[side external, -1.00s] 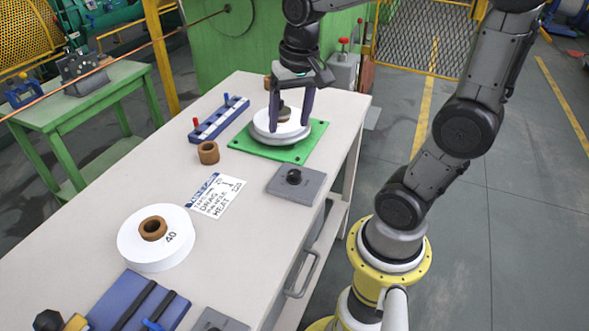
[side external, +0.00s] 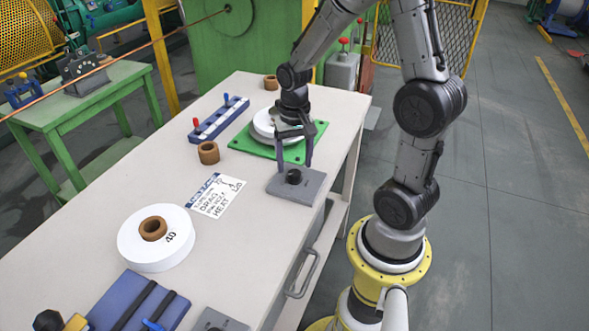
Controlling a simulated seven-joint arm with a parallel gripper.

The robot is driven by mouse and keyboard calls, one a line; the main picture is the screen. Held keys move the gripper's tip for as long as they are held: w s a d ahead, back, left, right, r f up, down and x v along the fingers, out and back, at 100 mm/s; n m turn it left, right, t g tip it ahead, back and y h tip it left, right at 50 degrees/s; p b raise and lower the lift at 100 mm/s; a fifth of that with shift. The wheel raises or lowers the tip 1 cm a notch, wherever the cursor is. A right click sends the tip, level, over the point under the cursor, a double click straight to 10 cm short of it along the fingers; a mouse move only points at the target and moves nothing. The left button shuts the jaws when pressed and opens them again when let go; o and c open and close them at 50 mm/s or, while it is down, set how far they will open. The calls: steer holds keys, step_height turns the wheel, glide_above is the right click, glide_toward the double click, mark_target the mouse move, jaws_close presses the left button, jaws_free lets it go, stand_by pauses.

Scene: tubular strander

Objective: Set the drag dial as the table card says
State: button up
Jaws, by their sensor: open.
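A black knob (side external: 293,176) stands on a flat grey plate (side external: 312,190) near the bench's right edge. It may be the drag dial, but no label on it can be read. My gripper (side external: 294,168) is open and points down over this plate, with its fingers spread on either side of the knob. Whether the fingers touch it cannot be told. The white card (side external: 214,194) with a blue header lies flat to the left. The words DRAG and HEAT show on it, but the figures are too small to read surely.
A white disc on a green plate (side external: 262,150) is just behind my gripper. A brown ring (side external: 208,153), a blue rack (side external: 219,118) and a white roll marked 40 (side external: 175,252) are on the bench (side external: 90,240). Another grey plate (side external: 218,322) is cut off below.

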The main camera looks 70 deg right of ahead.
mark_target(294, 173)
steer(key=shift+f, duration=1.6)
jaws_close()
